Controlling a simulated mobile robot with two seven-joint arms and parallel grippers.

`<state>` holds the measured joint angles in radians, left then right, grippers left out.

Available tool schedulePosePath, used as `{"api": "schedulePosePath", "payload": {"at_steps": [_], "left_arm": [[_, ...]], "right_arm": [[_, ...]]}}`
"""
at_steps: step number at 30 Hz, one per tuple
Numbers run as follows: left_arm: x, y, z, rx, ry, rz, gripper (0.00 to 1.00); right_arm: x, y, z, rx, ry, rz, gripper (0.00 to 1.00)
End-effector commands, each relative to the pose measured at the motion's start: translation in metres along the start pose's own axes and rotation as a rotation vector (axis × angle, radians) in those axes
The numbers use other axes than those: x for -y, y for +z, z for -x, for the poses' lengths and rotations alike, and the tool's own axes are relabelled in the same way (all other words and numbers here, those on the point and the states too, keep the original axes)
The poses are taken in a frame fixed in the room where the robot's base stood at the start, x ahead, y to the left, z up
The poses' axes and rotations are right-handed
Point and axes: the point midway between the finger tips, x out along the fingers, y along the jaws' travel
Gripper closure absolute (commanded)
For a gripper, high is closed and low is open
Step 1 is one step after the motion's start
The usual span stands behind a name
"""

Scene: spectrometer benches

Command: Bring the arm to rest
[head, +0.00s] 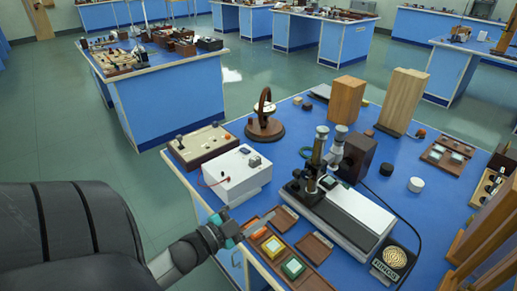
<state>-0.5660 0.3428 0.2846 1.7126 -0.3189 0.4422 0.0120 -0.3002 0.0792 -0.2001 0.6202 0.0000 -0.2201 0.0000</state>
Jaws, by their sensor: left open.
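My left arm comes in from the lower left. My left gripper (252,225) is open and empty at the near left edge of the blue bench (302,136). Its fingers point right, over or just beside a brown tray (258,229) next to the white box. I cannot tell whether a finger touches the tray. The gripper's wrist hides part of the bench edge. My right gripper is not in view.
A white box (232,178) with a red lead stands behind the gripper. A microscope (316,160) on a white base stands to the right. Green floor (165,215) is clear at the left.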

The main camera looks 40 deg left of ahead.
Motion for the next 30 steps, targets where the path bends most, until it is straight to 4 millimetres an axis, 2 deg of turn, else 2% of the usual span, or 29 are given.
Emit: {"api": "schedulePosePath", "payload": {"at_steps": [11,17,23,30], "left_arm": [[-0.001,0.0,-0.001,0.006,-0.001,0.003,0.28],[-0.011,0.002,-0.008,0.119,-0.009,0.062,0.28],[-0.036,0.005,-0.011,0.34,0.007,0.18,0.28],[-0.077,-0.004,0.006,0.607,0.085,0.324,0.28]], "right_arm": [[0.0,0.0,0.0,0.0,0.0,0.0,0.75],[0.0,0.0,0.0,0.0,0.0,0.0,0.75],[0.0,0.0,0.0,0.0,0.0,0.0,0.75],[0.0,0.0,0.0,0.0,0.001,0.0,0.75]]}}
